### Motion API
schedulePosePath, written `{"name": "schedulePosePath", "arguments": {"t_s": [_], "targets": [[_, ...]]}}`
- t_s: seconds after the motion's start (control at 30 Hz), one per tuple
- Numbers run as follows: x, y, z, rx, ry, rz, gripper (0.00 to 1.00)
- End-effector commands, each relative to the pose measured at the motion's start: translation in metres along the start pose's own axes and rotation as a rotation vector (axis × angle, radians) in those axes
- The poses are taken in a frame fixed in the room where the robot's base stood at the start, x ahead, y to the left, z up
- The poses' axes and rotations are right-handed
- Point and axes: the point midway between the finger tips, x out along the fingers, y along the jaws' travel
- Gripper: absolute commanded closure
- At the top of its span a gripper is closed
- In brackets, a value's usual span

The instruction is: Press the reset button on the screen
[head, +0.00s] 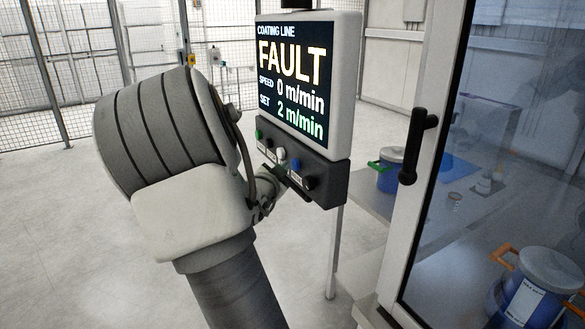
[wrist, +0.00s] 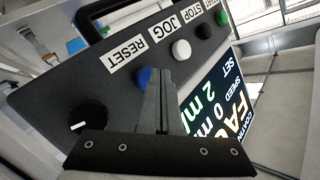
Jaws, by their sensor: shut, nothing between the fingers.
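The control screen (head: 295,75) reads COATING LINE, FAULT, SPEED 0 m/min and SET 2 m/min. Below it is a dark button panel (head: 330,185). The blue button (wrist: 142,77) sits beside the RESET label (wrist: 126,54) in the wrist view; it also shows in the head view (head: 295,165). My gripper (wrist: 157,72) is shut and empty. In the wrist view its fingertips overlap the right part of the blue button; I cannot tell whether they touch it.
A white button (wrist: 181,49) by JOG, a black button (wrist: 203,31) by STOP and a green button (wrist: 222,17) line the same panel. A black knob (wrist: 87,116) is on the blue button's other side. A glass door with a black handle (head: 417,145) stands right of the screen.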

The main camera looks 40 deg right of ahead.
Motion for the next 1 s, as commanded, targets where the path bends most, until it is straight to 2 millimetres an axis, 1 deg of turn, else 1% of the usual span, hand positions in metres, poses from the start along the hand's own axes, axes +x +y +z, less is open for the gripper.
{"name": "schedulePosePath", "arguments": {"t_s": [1.0], "targets": [[0.0060,0.0039,-0.0041,0.001,-0.001,0.000,1.00]]}}
